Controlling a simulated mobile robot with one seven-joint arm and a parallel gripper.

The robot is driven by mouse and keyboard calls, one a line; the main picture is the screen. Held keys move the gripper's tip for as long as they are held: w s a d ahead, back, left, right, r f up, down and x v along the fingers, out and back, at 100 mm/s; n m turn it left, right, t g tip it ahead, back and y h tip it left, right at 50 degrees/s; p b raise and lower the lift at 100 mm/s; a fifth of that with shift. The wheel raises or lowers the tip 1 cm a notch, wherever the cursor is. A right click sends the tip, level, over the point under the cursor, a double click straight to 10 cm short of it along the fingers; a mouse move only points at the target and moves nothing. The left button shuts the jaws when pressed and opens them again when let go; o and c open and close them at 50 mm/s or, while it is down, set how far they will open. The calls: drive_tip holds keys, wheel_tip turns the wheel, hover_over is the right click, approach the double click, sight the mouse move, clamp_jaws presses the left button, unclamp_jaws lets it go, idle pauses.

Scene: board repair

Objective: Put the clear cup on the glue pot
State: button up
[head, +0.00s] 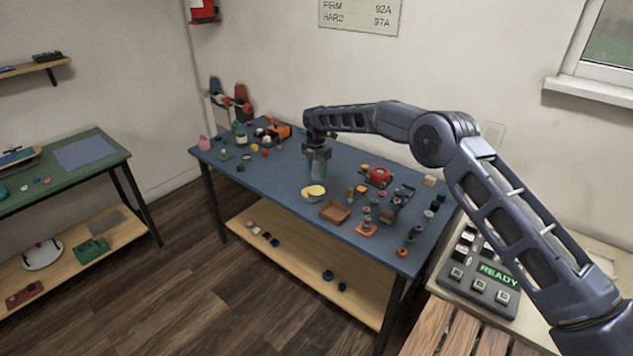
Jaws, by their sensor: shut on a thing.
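My gripper (317,158) points down over the middle of the blue table, at the end of my outstretched arm. It is shut on a small, pale, see-through thing, which looks like the clear cup (318,171). The cup hangs upright below the fingers; whether it touches the table is too small to tell. A round cream and yellow thing (313,192) sits just in front of the cup. A teal-green pot or bottle (239,132) stands at the table's left end. I cannot tell for sure which is the glue pot.
The blue table (285,210) carries several small parts at its left and right. A brown tray (335,212) and a red device (378,176) are right of my gripper. An orange tool (279,131) is behind left. A control panel (480,278) reads READY.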

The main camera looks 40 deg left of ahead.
sight(316, 180)
drive_tip(key=shift+f, duration=2.85)
drive_tip(key=shift+f, duration=0.1)
drive_tip(key=o, duration=1)
drive_tip(key=shift+c, duration=0.2)
wheel_tip(316, 180, up, 12)
